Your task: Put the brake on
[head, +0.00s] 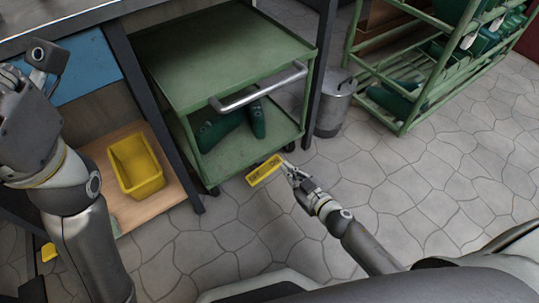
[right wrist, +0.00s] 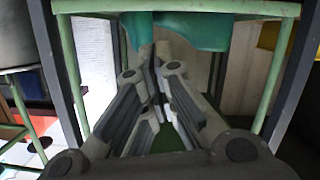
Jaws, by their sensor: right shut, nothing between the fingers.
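A green trolley (head: 220,50) with a grey handle stands in front of me in the head view. At its lower front edge is a yellow plate (head: 264,170) with dark lettering, probably the brake pedal. My right gripper (head: 287,166) is shut and empty, close beside the right end of this plate. I cannot tell whether they touch.
Dark green footwear (head: 257,118) lies on the trolley's lower shelf. A yellow bin (head: 136,165) sits on a wooden shelf at left. A grey metal bin (head: 335,103) and a green rack (head: 405,128) stand at right. The stone floor (head: 440,185) at right is clear.

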